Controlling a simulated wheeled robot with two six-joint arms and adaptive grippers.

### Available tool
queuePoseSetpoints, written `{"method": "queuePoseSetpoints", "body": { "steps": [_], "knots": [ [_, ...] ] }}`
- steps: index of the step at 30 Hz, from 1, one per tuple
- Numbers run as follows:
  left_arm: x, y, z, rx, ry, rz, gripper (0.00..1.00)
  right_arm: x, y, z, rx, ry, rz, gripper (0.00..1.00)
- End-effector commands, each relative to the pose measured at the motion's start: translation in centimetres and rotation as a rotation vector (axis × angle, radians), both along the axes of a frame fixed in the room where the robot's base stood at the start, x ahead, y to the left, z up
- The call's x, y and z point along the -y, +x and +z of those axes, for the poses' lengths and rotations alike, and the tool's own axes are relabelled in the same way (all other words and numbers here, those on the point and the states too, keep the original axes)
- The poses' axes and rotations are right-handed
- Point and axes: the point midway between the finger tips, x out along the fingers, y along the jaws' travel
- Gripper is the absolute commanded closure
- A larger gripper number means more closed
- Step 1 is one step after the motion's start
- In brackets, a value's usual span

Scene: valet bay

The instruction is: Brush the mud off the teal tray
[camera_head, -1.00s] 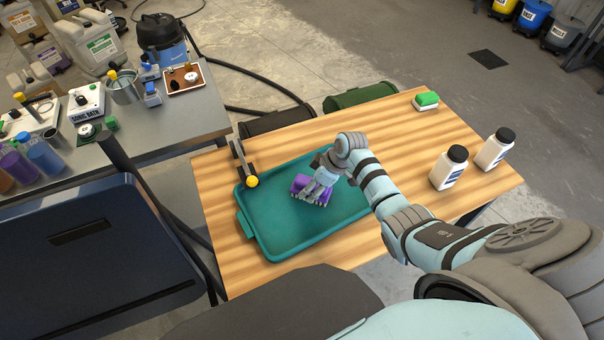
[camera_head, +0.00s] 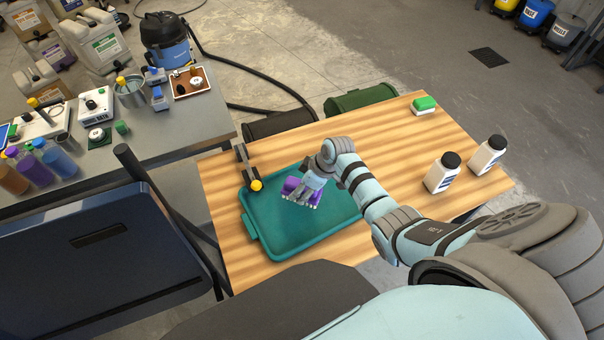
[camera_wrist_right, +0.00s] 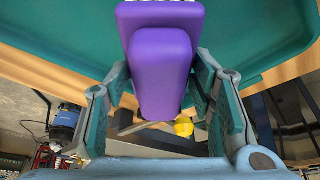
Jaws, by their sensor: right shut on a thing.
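The teal tray (camera_head: 275,240) lies on the wooden table, with its raised rim and a handle at its left end. My right gripper (camera_head: 303,192) is over the tray, shut on a purple brush (camera_head: 293,184). The brush's pale bristles face the tray floor; I cannot tell whether they touch it. In the right wrist view the purple handle (camera_wrist_right: 161,70) sits between both fingers, with the tray (camera_wrist_right: 255,35) beyond it. I make out no clear mud on the visible tray floor; my arm and the brush hide part of it. My left gripper does not show.
A yellow-knobbed clamp-like thing (camera_head: 256,185) stands at the tray's upper left edge. Two white bottles (camera_head: 442,172) and a green-topped sponge (camera_head: 424,105) are on the right of the wooden table (camera_head: 390,125). A grey bench (camera_head: 180,125) with bottles and tools stands at left.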

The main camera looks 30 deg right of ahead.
Motion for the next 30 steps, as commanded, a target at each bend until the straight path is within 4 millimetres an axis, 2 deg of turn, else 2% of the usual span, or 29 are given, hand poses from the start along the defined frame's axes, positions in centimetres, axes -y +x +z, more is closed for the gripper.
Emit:
{"method": "queuePoseSetpoints", "body": {
  "steps": [1, 6, 13, 30],
  "knots": [
    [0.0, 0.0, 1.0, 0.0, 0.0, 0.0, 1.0, 0.0, 0.0, 1.0, 0.001, -0.001, 0.0, 0.86],
    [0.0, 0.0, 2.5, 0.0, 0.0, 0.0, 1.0, 0.1, 0.0, 2.4, 0.002, 0.0, -0.002, 0.86],
    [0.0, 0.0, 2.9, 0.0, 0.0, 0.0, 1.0, -0.4, 0.3, 4.0, 0.003, 0.0, 0.01, 0.86],
    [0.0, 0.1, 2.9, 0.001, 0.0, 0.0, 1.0, -0.6, 0.4, 4.3, 0.002, -0.001, 0.012, 0.86]
  ]
}}
